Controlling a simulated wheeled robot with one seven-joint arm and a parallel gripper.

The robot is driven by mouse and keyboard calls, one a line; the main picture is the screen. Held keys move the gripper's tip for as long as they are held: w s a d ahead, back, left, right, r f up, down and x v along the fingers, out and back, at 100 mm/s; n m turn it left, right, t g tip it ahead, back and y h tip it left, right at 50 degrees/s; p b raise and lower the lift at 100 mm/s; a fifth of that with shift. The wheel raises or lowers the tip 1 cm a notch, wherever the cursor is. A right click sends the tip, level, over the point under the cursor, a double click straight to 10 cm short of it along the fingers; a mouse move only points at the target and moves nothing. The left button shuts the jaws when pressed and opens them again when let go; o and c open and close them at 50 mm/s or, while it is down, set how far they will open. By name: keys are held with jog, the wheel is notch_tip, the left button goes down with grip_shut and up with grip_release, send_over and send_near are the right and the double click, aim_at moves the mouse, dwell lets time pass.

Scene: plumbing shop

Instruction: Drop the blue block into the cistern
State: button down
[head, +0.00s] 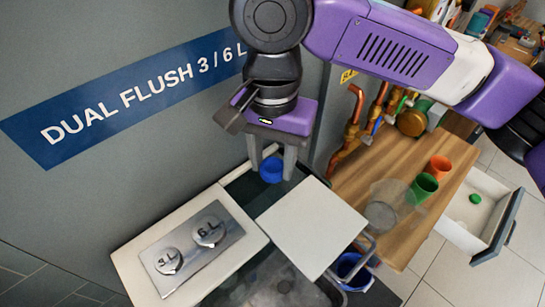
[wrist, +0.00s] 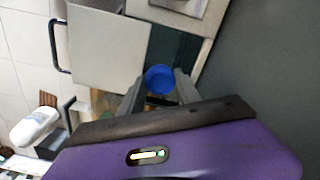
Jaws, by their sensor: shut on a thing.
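My gripper (head: 271,168) points down and is shut on the blue block (head: 272,171), which shows as a round blue shape between the fingertips. In the wrist view the block (wrist: 159,79) sits between the two grey fingers. The cistern (head: 232,205) has a white top with a metal plate and two round buttons marked 3 L and 6 L. A white panel with a handle (head: 312,226) lies to its right. A dark gap (wrist: 187,50) between them shows behind the block in the wrist view. The block's height above it is unclear.
A wooden counter (head: 375,163) at the right holds an orange cup (head: 438,167), a green cup (head: 423,187) and a clear container (head: 383,216). Copper pipes stand behind. A drawer (head: 463,237) is open. A blue bucket (head: 356,279) is below. A grey wall (head: 110,170) rises at left.

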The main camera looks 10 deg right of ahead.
jog(key=c, duration=0.8)
grip_release()
jog(key=shift+o, duration=0.2)
jog(key=shift+r+b, duration=0.6)
jog(key=shift+r, duration=3.3)
